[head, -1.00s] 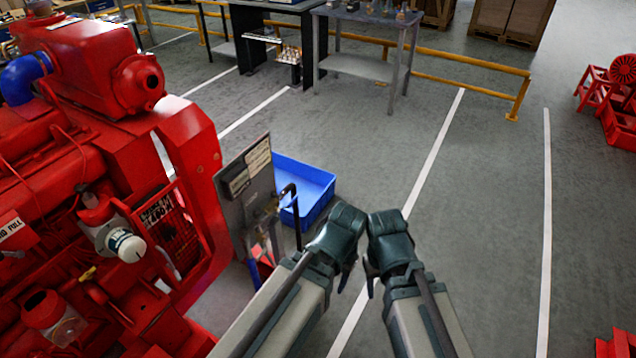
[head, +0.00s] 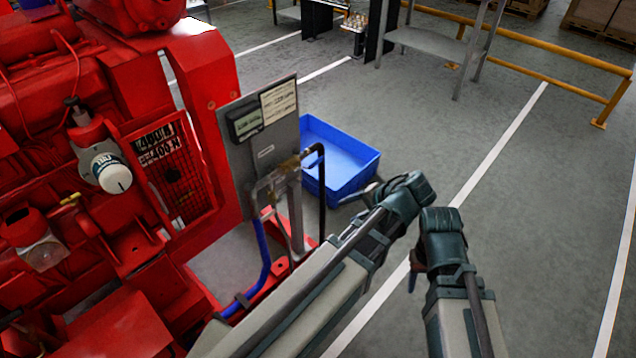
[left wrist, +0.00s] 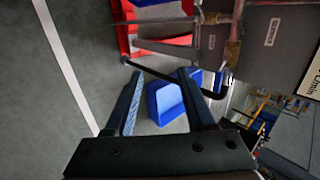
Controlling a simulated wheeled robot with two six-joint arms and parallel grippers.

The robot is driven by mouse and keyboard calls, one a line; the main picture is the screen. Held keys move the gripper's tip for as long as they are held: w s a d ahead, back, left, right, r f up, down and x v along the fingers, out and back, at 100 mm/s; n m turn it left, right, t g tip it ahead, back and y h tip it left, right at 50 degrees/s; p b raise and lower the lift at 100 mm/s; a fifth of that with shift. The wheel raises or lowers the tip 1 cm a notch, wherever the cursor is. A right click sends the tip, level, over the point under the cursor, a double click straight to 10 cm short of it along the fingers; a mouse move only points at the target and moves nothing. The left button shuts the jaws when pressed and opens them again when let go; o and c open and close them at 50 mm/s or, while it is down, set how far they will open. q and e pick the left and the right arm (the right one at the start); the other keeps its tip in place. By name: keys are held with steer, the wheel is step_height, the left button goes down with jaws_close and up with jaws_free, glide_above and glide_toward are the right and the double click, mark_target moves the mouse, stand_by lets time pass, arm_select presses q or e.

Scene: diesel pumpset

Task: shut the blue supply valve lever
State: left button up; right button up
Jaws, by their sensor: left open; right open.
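A brass valve fitting (head: 290,163) sits on the pipework in front of a grey panel (head: 252,150). A blue hose (head: 263,250) runs down from this pipework. I cannot clearly make out a blue lever on it. My left gripper (head: 366,190) is to the right of the fitting and apart from it, largely hidden behind its own wrist. In the left wrist view its two fingers (left wrist: 163,98) are spread and empty, with brass fittings (left wrist: 233,52) beyond them at upper right. My right gripper (head: 413,274) is open, farther right, over bare floor.
A black bent pipe (head: 321,185) stands between the fitting and my left gripper. A blue bin (head: 350,180) lies on the floor behind. The red engine (head: 80,140) fills the left. The floor at right is clear.

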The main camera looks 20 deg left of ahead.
arm_select(q)
steer(key=w+a+f+t+y+b, duration=0.1)
steer(key=w+y+b, duration=0.3)
steer(key=b, duration=0.5)
steer(key=w+a+f+t+y+b, duration=0.2)
steer(key=w+y+b, duration=0.3)
steer(key=w+b, duration=0.3)
steer(key=shift+a+f+t+b, duration=0.3)
steer(key=shift+a+f+b, duration=0.15)
steer(key=shift+a, duration=0.3)
arm_select(e)
step_height(320, 180, down, 21)
arm_select(q)
steer(key=shift+w+r, duration=0.1)
arm_select(e)
steer(key=shift+a+r, duration=0.1)
